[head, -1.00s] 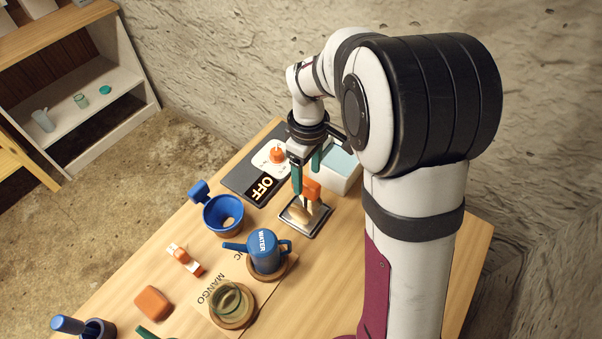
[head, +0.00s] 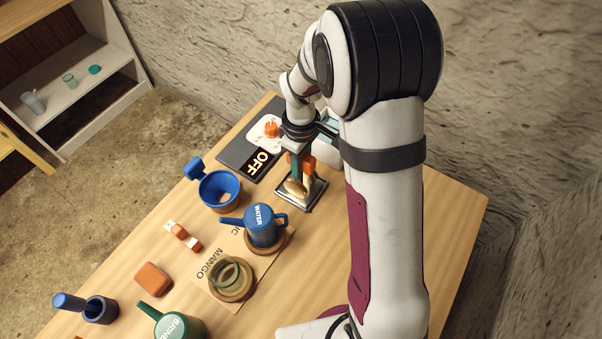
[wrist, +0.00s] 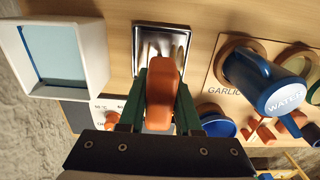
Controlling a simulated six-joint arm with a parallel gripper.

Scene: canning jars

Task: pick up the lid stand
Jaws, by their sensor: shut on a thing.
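The lid stand is a dark-edged square tray (head: 314,197) with a golden lid (head: 295,187) in it and an orange handle (head: 308,164) above it. In the wrist view the orange handle (wrist: 163,92) lies between my green fingers, with the shiny tray (wrist: 161,33) beyond it. My gripper (head: 300,166) points down over the tray and is shut on the orange handle, which also shows in the wrist view (wrist: 160,95). I cannot tell whether the tray is clear of the table. My fingers hide part of the handle and tray.
A white box (wrist: 104,60) stands beside the tray. The OFF panel (head: 240,155) lies behind it. A blue funnel (head: 219,184), a blue WATER can (head: 263,225) and a glass ring (head: 229,273) stand nearer. The table's right side (head: 448,215) is clear.

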